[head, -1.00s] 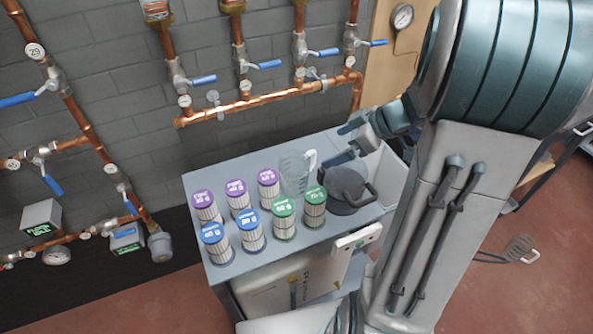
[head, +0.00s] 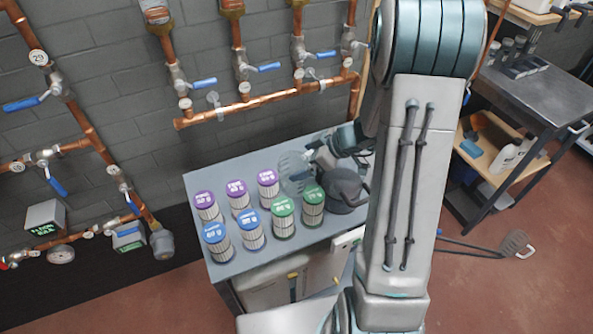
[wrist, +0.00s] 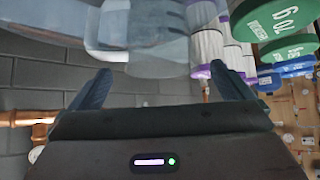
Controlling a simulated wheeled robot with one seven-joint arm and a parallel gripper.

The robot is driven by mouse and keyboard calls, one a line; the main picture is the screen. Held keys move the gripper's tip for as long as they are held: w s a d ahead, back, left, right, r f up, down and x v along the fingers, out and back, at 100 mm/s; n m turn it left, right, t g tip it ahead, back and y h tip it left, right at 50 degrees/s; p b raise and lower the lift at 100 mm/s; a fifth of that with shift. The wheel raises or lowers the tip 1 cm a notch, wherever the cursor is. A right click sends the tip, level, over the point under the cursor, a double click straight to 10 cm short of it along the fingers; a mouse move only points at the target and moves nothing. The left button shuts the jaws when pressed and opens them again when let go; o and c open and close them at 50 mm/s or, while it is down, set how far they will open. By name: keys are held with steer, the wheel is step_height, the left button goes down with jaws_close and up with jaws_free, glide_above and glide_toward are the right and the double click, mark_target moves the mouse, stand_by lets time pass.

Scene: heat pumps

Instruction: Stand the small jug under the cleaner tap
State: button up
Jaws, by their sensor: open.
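The clear small jug (head: 291,171) stands on the grey cart top, behind the green-lidded canisters. My gripper (head: 312,157) is at its right side, open, and partly covers it in the head view. In the wrist view the jug's see-through body (wrist: 160,35) and pale handle (wrist: 112,22) lie just beyond my two spread fingers (wrist: 160,82). Nothing is held. Several wall taps with blue levers (head: 202,83) sit on the copper pipes behind the cart. I cannot read which one is the cleaner tap.
Purple, blue (head: 214,234) and green (head: 283,208) lidded canisters crowd the cart top (head: 207,178) left and in front of the jug. A dark round pot (head: 345,187) with a handle stands close on its right. A copper pipe (head: 255,105) runs low along the wall behind.

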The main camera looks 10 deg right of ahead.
steer(key=shift+x, duration=1.2)
steer(key=shift+c, duration=0.3)
steer(key=c, duration=1.4)
